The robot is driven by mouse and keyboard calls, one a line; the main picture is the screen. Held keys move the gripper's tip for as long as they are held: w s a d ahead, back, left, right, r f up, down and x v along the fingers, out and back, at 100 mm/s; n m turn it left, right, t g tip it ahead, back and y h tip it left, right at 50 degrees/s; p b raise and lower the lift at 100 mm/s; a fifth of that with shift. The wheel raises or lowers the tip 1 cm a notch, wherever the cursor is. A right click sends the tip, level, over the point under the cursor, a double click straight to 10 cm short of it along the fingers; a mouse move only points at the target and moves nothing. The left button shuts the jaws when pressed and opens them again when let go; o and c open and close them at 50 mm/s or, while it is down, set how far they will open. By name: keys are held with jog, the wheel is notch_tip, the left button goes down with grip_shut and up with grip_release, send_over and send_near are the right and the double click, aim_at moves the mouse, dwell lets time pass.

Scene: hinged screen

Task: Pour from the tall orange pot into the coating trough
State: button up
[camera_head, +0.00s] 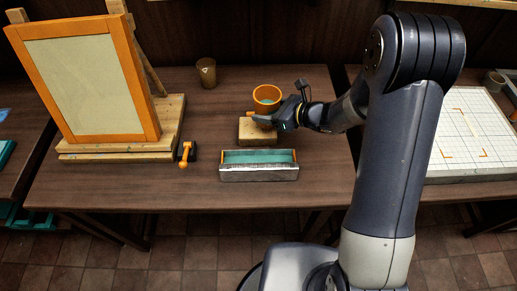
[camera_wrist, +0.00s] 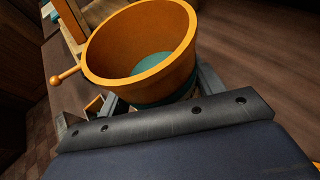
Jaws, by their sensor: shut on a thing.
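The orange pot (camera_head: 267,93) is at the middle of the table in the head view. In the wrist view the pot (camera_wrist: 187,62) fills the upper middle, with its mouth open to the camera and teal liquid (camera_wrist: 153,66) low inside. My gripper (camera_head: 264,117) is shut on the pot, its fingers on either side of the lower body. I cannot tell whether the pot's base touches anything. The coating trough (camera_head: 258,173), a long metal channel with orange ends and a teal inside, lies in front of it, apart from the pot.
A wooden block (camera_head: 258,131) lies under my gripper, behind the trough. A framed screen (camera_head: 87,83) leans on a wooden stand at left, with an orange-knobbed clamp (camera_head: 185,153) near it. A brown cup (camera_head: 206,72) stands at the back. The table's front right is clear.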

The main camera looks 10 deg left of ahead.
dwell(0.4)
jog(key=shift+r+p, duration=1.6)
jog(key=shift+r, duration=1)
jog(key=shift+f, duration=0.1)
